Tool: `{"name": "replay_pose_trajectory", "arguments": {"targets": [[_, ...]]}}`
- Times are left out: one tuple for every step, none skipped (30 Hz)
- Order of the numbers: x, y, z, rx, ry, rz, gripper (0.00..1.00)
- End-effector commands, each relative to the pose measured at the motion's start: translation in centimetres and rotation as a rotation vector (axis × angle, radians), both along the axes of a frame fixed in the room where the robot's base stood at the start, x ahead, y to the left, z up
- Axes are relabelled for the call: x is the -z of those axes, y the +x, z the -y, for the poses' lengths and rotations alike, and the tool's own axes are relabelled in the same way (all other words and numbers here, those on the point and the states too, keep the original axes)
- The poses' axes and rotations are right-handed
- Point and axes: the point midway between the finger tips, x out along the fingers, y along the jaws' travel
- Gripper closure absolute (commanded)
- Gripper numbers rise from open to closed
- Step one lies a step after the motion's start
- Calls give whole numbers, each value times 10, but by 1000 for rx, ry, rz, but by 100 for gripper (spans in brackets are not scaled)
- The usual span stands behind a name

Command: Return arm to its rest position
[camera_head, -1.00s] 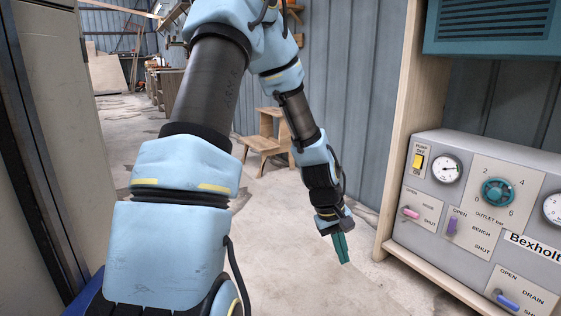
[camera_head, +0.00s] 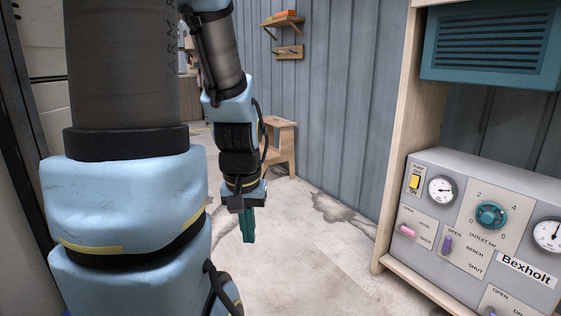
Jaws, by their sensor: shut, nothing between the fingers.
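My arm, light blue with dark grey links, fills the left of the head view. My gripper (camera_head: 248,226) hangs at its end with teal fingers pointing down. The fingers are shut with nothing between them. The gripper is over the bare concrete floor, left of the grey control panel (camera_head: 465,275) and apart from it.
The panel, marked Bexholt, has a teal knob (camera_head: 490,215), gauges and coloured levers, and sits in a wooden frame (camera_head: 402,130) at right. A wooden step stool (camera_head: 280,145) stands behind my gripper by the corrugated wall (camera_head: 340,90). Floor between gripper and frame is clear.

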Motion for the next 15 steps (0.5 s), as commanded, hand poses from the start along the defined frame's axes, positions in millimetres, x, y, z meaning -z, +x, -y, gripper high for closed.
{"name": "replay_pose_trajectory", "arguments": {"targets": [[-27, 0, 0, 0, 0, 0, 100], [-36, 0, 0, 0, 0, 0, 100], [-49, 0, 0, 0, 0, 0, 100], [-59, 0, 0, 0, 0, 0, 100], [-68, 0, 0, 0, 0, 0, 100], [-81, 0, 0, 0, 0, 0, 100], [-90, 0, 0, 0, 0, 0, 100], [-99, 0, 0, 0, 0, 0, 100], [-111, 0, 0, 0, 0, 0, 100], [-120, 0, 0, 0, 0, 0, 100], [-129, 0, 0, 0, 0, 0, 100], [-141, 0, 0, 0, 0, 0, 100], [-151, 0, 0, 0, 0, 0, 100], [-160, 0, 0, 0, 0, 0, 100], [-172, 0, 0, 0, 0, 0, 100]]}}
